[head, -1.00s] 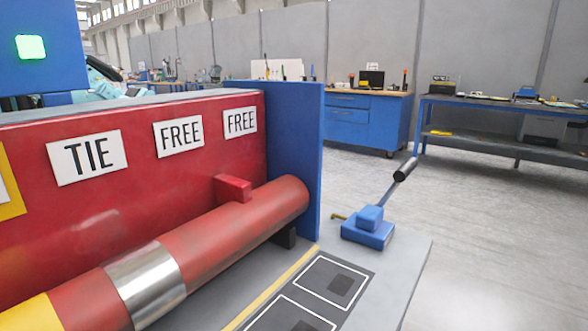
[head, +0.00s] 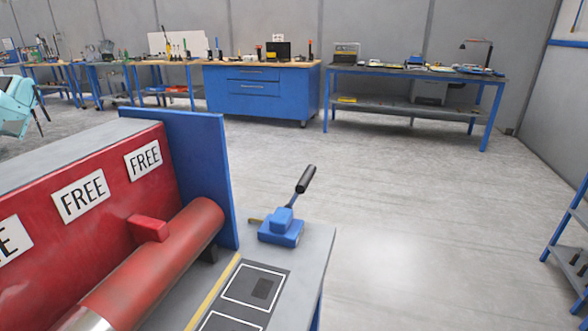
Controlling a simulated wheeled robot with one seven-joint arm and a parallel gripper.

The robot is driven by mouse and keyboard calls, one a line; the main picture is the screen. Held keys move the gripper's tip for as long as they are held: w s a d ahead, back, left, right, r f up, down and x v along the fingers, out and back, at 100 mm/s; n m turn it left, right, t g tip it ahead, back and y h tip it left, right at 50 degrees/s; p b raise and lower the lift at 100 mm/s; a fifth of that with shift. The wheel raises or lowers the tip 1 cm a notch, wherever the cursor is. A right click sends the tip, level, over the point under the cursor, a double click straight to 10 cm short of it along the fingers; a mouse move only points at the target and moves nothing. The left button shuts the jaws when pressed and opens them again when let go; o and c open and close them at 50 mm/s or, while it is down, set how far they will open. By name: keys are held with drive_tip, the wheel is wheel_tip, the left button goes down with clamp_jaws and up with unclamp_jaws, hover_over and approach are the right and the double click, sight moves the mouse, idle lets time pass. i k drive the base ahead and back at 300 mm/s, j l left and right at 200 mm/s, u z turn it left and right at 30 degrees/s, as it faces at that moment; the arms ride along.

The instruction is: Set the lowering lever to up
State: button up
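The lever (head: 305,180) has a black grip on a thin rod and rises from a blue base block (head: 281,230) at the far right corner of the grey bench top (head: 310,262). The rod is tilted up and to the right. A small brass-coloured piece sticks out at the left of the base. Any marking of its up or down position cannot be made out. My gripper is not in view.
A red cylinder (head: 165,255) lies along a red panel with FREE signs (head: 81,196). A blue end plate (head: 190,170) stands left of the lever. A blue shelf rack (head: 572,240) stands at right. Open floor (head: 430,220) lies right of the bench.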

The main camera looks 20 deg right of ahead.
sight(303, 183)
drive_tip(key=u, duration=1.4)
drive_tip(key=z, duration=1.45)
drive_tip(key=i, duration=0.55)
